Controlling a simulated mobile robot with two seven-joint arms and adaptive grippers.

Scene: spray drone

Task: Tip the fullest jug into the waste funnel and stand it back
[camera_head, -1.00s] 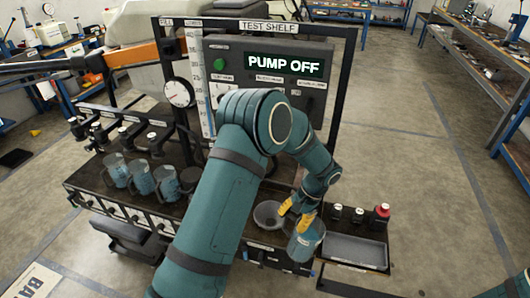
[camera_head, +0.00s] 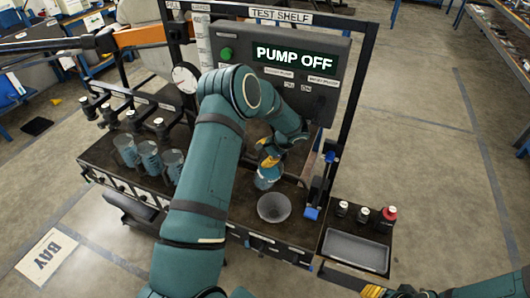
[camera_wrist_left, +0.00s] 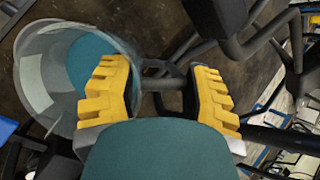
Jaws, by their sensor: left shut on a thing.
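My left gripper (camera_head: 268,160) is shut on the handle of a clear jug (camera_head: 267,179), just behind the waste funnel (camera_head: 274,208). The jug holds blue liquid. I cannot tell whether it touches the shelf. In the left wrist view, the jug (camera_wrist_left: 38,82) lies left of the yellow fingers (camera_wrist_left: 165,92), with its dark handle between them. The grey funnel stands open on the shelf front. Three other jugs with blue liquid stand in a row at left: one (camera_head: 126,150), a second (camera_head: 150,160) and a third (camera_head: 172,166). Yellow parts, possibly my right gripper (camera_head: 373,291), show at the bottom edge.
A panel (camera_head: 290,60) reading "PUMP OFF" stands behind. Black taps (camera_head: 128,115) overhang the jug row. A blue-clamped post (camera_head: 325,180) stands right of the funnel. Further right are a grey tray (camera_head: 356,251) and small bottles, one with a red cap (camera_head: 388,215).

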